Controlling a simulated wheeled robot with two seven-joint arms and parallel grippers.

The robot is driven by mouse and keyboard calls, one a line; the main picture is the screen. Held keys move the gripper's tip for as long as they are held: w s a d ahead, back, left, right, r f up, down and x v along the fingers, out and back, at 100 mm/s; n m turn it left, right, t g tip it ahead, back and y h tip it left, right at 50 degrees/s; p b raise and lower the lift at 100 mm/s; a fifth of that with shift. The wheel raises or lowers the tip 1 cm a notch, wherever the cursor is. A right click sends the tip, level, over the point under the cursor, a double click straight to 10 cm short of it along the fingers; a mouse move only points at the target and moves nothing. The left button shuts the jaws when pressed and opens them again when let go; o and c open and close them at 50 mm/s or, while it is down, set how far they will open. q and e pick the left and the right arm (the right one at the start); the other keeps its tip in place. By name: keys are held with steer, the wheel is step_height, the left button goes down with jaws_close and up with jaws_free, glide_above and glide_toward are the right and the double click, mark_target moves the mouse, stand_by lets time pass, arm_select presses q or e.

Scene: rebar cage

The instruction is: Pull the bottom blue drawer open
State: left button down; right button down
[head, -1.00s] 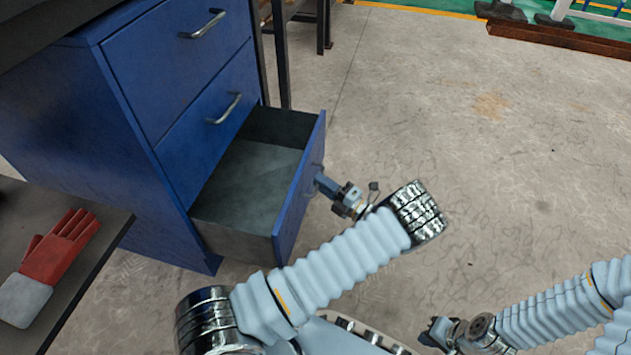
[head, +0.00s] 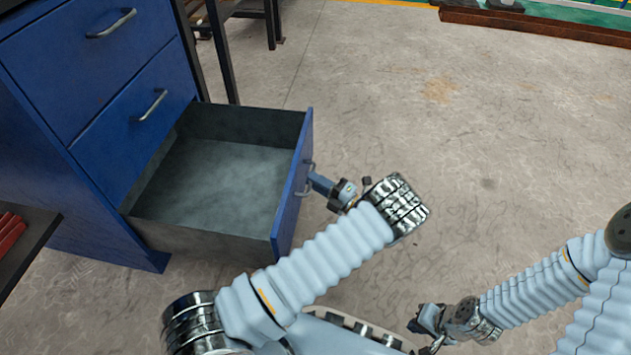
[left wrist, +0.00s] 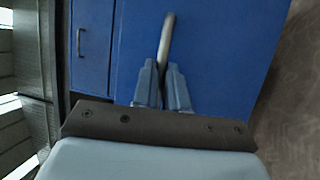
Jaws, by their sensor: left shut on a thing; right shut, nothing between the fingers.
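The bottom blue drawer (head: 293,188) stands pulled well out of the blue cabinet in the head view. Its grey inside is visible and empty. My left gripper (head: 312,182) is at the drawer's front, shut on its metal handle. The left wrist view shows the handle (left wrist: 166,45) between the two fingers (left wrist: 161,82), with the blue drawer front behind. My right gripper (head: 416,322) is shut and empty, low in the head view, away from the cabinet.
Two upper drawers (head: 135,125) of the cabinet are closed. The concrete floor (head: 450,130) to the right of the drawer is clear. A rusty beam (head: 540,25) lies at the back.

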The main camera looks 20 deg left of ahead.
arm_select(q)
steer(key=shift+f, duration=0.1)
steer(key=c, duration=1.2)
jaws_free()
steer(key=shift+o, duration=0.2)
steer(key=v, duration=1.3)
steer(key=shift+d, duration=0.4)
steer(key=shift+s, duration=0.15)
